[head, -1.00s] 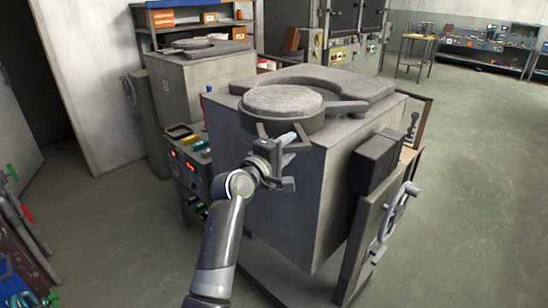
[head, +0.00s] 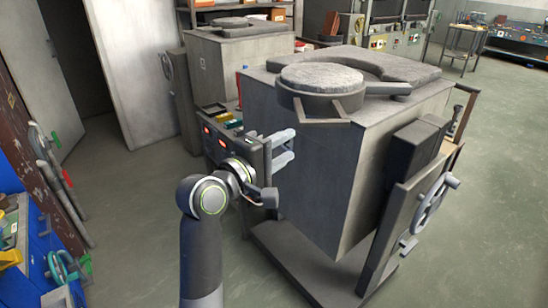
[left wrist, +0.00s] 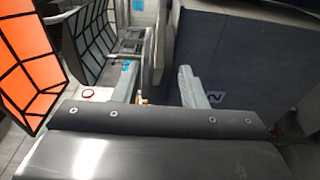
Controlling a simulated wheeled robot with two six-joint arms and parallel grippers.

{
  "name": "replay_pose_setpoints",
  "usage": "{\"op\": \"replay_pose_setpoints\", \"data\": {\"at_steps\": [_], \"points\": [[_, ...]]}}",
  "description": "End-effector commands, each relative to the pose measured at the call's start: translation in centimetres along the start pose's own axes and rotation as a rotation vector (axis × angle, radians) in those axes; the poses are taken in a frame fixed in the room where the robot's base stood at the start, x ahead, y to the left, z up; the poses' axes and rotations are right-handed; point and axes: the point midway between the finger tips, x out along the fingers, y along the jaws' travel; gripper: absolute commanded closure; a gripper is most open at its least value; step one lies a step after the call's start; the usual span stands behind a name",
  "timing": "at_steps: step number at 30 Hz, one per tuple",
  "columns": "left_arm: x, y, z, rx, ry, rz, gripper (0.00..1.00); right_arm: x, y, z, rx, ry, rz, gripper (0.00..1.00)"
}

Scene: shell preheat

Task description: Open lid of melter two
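The near melter (head: 320,180) is a big grey box. Its round, rough-topped lid (head: 322,77) lies flat near the front left of the top, with a curved slab (head: 405,70) behind it. An angular handle frame (head: 322,112) sticks out from the lid's front, and an arm runs right from the lid. My left gripper (head: 284,148) is open and empty, below and left of the handle and apart from it. In the left wrist view its two fingers (left wrist: 160,88) stand apart with nothing between them. No melter number is readable. My right gripper is not in view.
A second melter (head: 240,70) stands behind to the left. A control box with red displays (head: 222,140) stands close beside my left gripper. Open floor (head: 130,190) lies left.

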Motion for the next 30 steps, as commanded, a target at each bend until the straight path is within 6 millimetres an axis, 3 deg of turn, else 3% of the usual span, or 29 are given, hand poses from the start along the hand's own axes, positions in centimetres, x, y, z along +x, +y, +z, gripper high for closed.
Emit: {"op": "replay_pose_setpoints", "data": {"at_steps": [6, 17, 21, 23, 26, 29, 30], "points": [[-2.2, -0.1, 0.0, 0.001, 0.001, -0.001, 0.62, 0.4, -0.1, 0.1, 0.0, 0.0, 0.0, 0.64], [-2.6, 0.0, 0.0, -0.001, 0.0, -0.001, 0.62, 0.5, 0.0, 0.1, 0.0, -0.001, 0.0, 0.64], [-2.3, -0.9, -0.4, 0.002, 0.009, -0.016, 0.79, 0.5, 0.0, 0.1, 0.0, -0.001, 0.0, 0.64], [-1.9, -2.4, -1.1, 0.008, 0.024, -0.045, 0.87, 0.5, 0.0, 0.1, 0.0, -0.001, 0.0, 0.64], [-1.1, -7.2, -3.1, 0.033, 0.069, -0.127, 1.0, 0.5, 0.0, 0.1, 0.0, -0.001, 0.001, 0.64], [-0.8, -15.0, -5.6, 0.08, 0.123, -0.258, 1.0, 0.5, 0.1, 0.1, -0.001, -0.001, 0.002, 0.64], [-1.1, -18.7, -6.5, 0.104, 0.142, -0.319, 1.0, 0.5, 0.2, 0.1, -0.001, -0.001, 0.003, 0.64]]}}
